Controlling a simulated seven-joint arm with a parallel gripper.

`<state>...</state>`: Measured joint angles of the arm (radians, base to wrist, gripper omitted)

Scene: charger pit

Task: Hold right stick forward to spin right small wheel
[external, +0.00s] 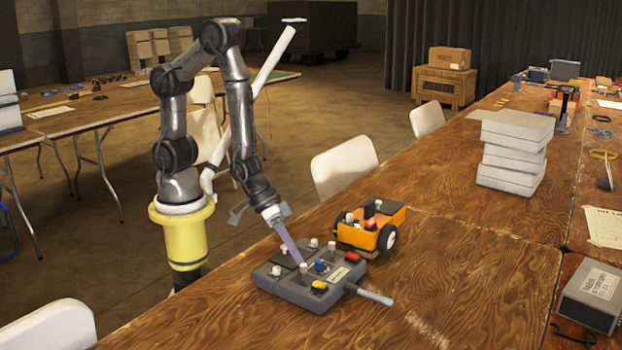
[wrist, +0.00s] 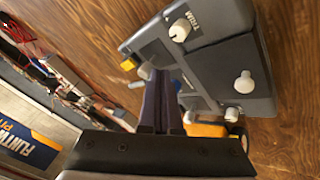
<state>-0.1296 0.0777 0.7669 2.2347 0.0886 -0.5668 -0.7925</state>
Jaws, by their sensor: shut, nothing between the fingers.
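A dark grey control box (external: 290,287) lies on the wooden table with several white sticks and knobs and blue, yellow and red buttons. My gripper (external: 299,262) is shut and empty, its long fingers slanting down to the box top. The tips are beside a white stick (external: 303,268); I cannot tell whether they touch it. In the wrist view the shut fingers (wrist: 162,100) reach over the edge of the box (wrist: 205,65) and hide part of it. An orange wheeled robot (external: 350,236) stands behind the box, with a black wheel (external: 388,238) showing. The small wheel cannot be made out.
A grey handle (external: 375,295) sticks out from the box's right side. A stack of white boxes (external: 512,155) and a grey box (external: 592,296) are farther right. White chairs (external: 345,165) line the table's far edge.

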